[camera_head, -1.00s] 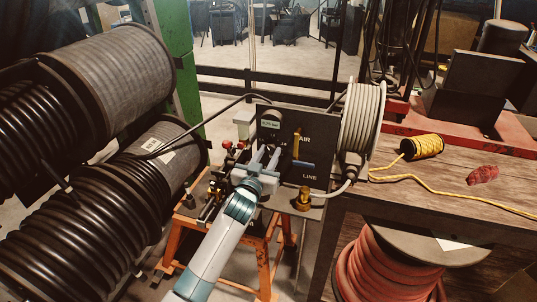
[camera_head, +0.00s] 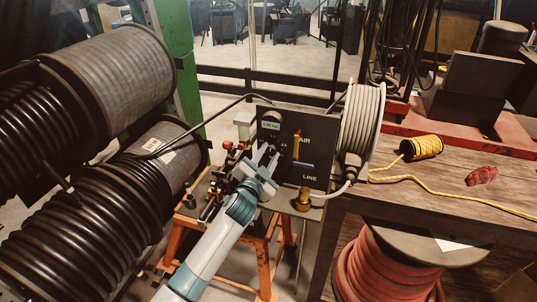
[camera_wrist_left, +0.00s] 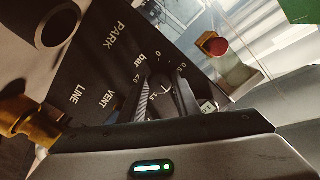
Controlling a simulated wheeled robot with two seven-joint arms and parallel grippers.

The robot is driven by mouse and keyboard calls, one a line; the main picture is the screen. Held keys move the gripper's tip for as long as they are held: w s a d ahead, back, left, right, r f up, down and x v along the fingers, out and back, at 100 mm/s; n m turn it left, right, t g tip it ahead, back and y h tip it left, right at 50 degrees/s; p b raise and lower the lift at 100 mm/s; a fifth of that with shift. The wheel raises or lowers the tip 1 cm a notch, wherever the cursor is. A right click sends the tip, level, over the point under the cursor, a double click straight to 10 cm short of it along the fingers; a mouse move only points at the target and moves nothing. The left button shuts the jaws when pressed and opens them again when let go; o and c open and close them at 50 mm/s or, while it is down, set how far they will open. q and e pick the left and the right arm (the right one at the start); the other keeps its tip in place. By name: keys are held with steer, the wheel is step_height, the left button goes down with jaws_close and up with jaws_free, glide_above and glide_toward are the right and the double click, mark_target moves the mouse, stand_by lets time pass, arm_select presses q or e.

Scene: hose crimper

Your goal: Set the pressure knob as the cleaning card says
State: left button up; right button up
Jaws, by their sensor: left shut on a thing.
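The dark control panel (camera_head: 322,135) stands on an orange stand, with a small lit bar display (camera_head: 270,125) at its upper left; its digits are too small to read surely. My left gripper (camera_head: 264,155) is in front of the panel below this display. In the left wrist view the dark round pressure knob (camera_wrist_left: 163,88) sits on a scale marked "bar", between my fingers (camera_wrist_left: 160,98), which are shut on it. The knob is mostly hidden by my gripper in the head view. I cannot make out a cleaning card. My right gripper is out of view.
A yellow lever (camera_head: 297,146) and a brass fitting (camera_head: 303,199) are close on the panel's right side. Large hose drums (camera_head: 110,80) fill the left.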

arm_select(q)
steer(key=m, duration=0.5)
steer(key=shift+p, duration=0.35)
stand_by(0.3)
steer(key=o, duration=1)
steer(key=shift+s, duration=0.1)
steer(key=b+v, duration=0.3)
steer(key=v, duration=1.4)
steer(key=shift+s+r+b, duration=0.1)
steer(key=shift+b, duration=0.25)
